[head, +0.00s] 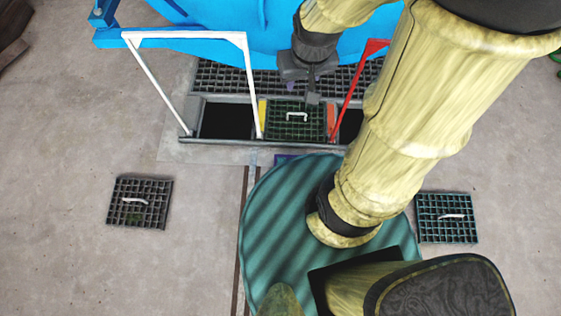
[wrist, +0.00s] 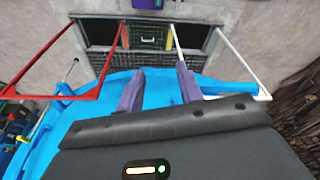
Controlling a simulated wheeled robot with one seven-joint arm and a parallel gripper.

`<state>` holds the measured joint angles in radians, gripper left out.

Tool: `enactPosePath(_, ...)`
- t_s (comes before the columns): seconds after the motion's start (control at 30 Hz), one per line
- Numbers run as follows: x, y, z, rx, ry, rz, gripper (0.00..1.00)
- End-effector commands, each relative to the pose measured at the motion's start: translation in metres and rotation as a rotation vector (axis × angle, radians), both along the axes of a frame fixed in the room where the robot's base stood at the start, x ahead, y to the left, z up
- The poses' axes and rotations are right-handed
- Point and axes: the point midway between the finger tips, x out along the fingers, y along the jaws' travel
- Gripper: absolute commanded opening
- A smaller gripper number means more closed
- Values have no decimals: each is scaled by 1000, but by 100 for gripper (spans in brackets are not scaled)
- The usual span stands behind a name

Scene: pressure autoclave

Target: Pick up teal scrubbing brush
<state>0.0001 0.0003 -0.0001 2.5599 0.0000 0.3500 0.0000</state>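I cannot make out a teal scrubbing brush in either view. My gripper (head: 302,91) hangs over the grated strip in front of the blue vessel, near the middle grate (head: 296,122) with its white handle. In the wrist view my gripper (wrist: 158,72) has its two purple fingers spread apart, with nothing held between them. The blue vessel (wrist: 158,92) shows below and between the fingers there. My arm hides part of the right side in the head view.
White bars (head: 249,85) and a red bar (head: 350,88) frame the grated strip. A dark opening (head: 227,120) lies left of the middle grate. Loose handled grates lie on the floor at left (head: 139,202) and right (head: 447,217). Bare floor (head: 60,120) is clear at left.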

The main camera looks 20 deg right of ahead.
Motion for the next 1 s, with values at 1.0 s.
enactPosePath(1.0, 93, 0, -311, 15, 103, -134, 71)
